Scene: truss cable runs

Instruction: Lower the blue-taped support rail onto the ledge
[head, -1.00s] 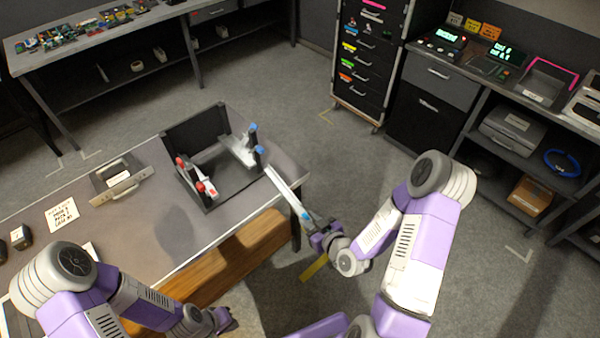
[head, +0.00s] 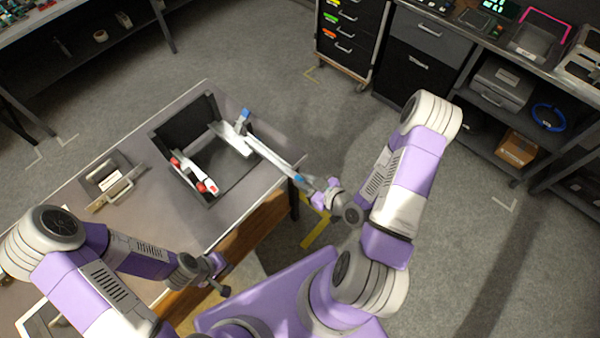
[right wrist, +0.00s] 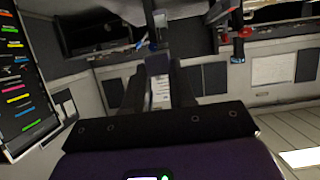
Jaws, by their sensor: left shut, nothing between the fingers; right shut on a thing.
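The support rail (head: 272,158) is a long pale bar with blue tape near its held end. My right gripper (head: 318,188) is shut on that end, beyond the table's right edge. The rail's far end reaches over the dark open-topped frame (head: 222,190) on the table, at the pale bracket (head: 230,140) with blue-tipped posts. Whether it touches the bracket is unclear. In the right wrist view the rail (right wrist: 160,92) shows between dark fingers. A second pale piece (head: 192,172) with red-tipped ends lies inside the frame. My left gripper (head: 220,275) is shut and empty near the table's front edge.
A grey block with a handle (head: 115,185) sits left of the frame on the table (head: 160,215). A drawer cabinet (head: 345,40) and a shelf bench with a box (head: 515,148) stand behind and right. The floor between is clear.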

